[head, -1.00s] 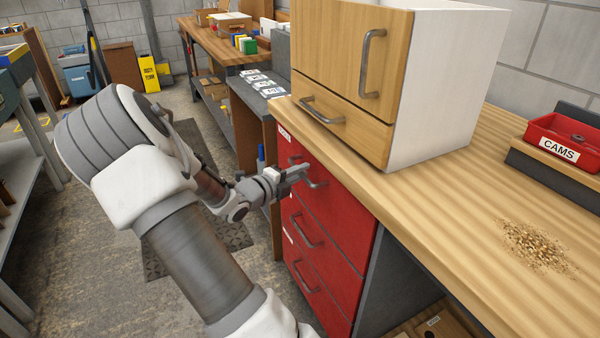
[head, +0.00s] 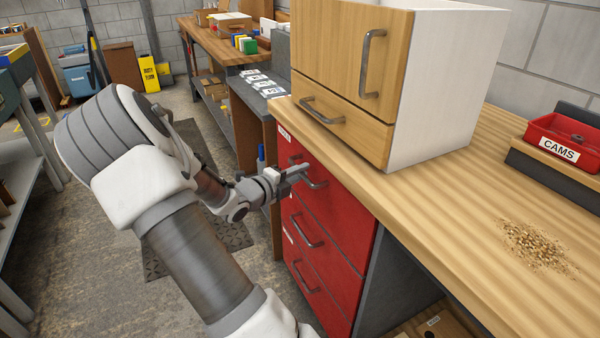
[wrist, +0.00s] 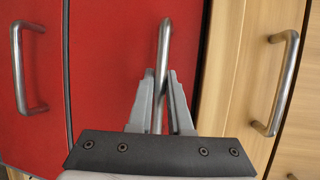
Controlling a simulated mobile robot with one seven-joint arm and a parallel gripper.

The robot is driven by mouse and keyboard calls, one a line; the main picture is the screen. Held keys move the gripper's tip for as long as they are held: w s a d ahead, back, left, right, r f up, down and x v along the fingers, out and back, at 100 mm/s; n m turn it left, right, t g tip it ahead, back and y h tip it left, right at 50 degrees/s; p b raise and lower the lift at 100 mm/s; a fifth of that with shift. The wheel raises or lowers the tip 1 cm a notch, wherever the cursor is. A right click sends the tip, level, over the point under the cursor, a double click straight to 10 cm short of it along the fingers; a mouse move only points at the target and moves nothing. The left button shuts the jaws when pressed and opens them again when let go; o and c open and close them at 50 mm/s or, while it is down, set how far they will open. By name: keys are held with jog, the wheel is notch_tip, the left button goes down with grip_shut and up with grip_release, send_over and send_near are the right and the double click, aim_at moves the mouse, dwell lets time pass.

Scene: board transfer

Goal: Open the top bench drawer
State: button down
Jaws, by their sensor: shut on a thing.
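The top bench drawer (head: 336,193) is the uppermost red front under the wooden bench top, and it looks closed. Its grey bar handle (wrist: 164,48) runs between my fingers in the wrist view. My gripper (head: 297,171) is at this handle in the head view. In the wrist view my gripper (wrist: 160,95) is shut on the handle, with one finger on each side of the bar. The fingers hide part of the handle.
Lower red drawers with handles (head: 305,232) sit below. A wooden cabinet (head: 350,75) stands on the bench top (head: 470,205). A red CAMS bin (head: 565,138) and a pile of shavings (head: 538,246) are at the right. Open floor lies left of the drawers.

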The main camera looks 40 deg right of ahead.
dwell(0.3)
jog(key=w+a+p, duration=0.4)
jog(key=a+p, duration=0.3)
jog(key=a, duration=0.6)
jog(key=w+a+p, duration=0.4)
jog(key=a+p, duration=0.3)
jog(key=a, duration=0.7)
jog(key=shift+w+a, duration=0.3)
jog(key=shift+w, duration=0.05)
jog(key=c, duration=0.8)
grip_release()
jog(key=shift+c, duration=0.2)
jog(key=shift+a, duration=0.1)
jog(key=s+a+r+p, duration=0.1)
jog(key=a+r+p, duration=0.1)
jog(key=a, duration=1.4)
jog(key=shift+s+a+r, duration=0.3)
jog(key=shift+a+r, duration=0.1)
jog(key=shift+r, duration=0.15)
